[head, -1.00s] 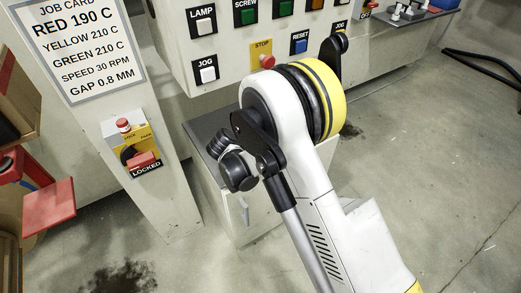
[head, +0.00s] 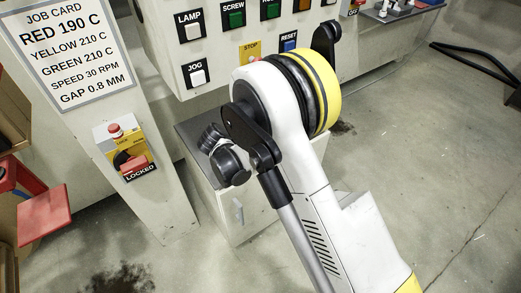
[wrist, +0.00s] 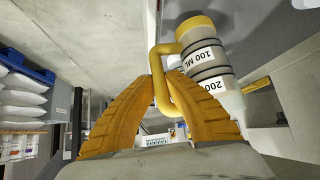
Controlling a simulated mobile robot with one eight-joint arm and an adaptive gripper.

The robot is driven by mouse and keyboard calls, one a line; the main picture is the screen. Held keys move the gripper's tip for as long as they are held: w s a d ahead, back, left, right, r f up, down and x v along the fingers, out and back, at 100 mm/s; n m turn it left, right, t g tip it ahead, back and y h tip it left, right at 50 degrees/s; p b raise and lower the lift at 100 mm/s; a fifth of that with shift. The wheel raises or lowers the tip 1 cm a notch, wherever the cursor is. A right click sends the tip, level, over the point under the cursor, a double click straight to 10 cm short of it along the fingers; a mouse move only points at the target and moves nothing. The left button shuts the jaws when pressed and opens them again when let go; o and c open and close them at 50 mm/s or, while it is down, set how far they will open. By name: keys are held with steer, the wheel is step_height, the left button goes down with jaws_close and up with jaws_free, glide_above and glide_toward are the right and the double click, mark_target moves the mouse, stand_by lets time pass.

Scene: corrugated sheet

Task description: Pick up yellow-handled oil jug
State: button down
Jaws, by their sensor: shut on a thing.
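The oil jug (wrist: 207,62) shows in the wrist view, at upper middle right. It has a pale, see-through body, black bands, labels reading "100 ML" and "200", and a yellow rim. Its yellow handle (wrist: 161,88) curves down on the left side of the body. My gripper (wrist: 166,76) has ribbed yellow fingers, closed on the handle from both sides. Part of the handle is hidden by the right finger. I cannot tell whether the jug rests on a surface. In the head view my arm hides the gripper and the jug.
In the head view a control panel (head: 218,71) with several buttons stands behind my arm. A grey-topped cabinet (head: 238,205) stands below it. A job card (head: 68,48) and a lockout box (head: 124,148) are at left. Open floor lies at right. White sacks (wrist: 20,98) show in the wrist view.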

steer(key=shift+s+r+p, duration=0.1)
steer(key=shift+r+p, duration=0.2)
steer(key=shift+r, duration=0.4)
steer(key=s+d+r+p, duration=0.4)
steer(key=s+d+r, duration=0.1)
steer(key=s, duration=0.4)
steer(key=shift+s+d+r, duration=0.2)
steer(key=shift+s+r, duration=0.2)
steer(key=shift+r, duration=0.35)
steer(key=shift+s, duration=0.1)
steer(key=shift+d+r, duration=0.1)
steer(key=shift+d, duration=0.05)
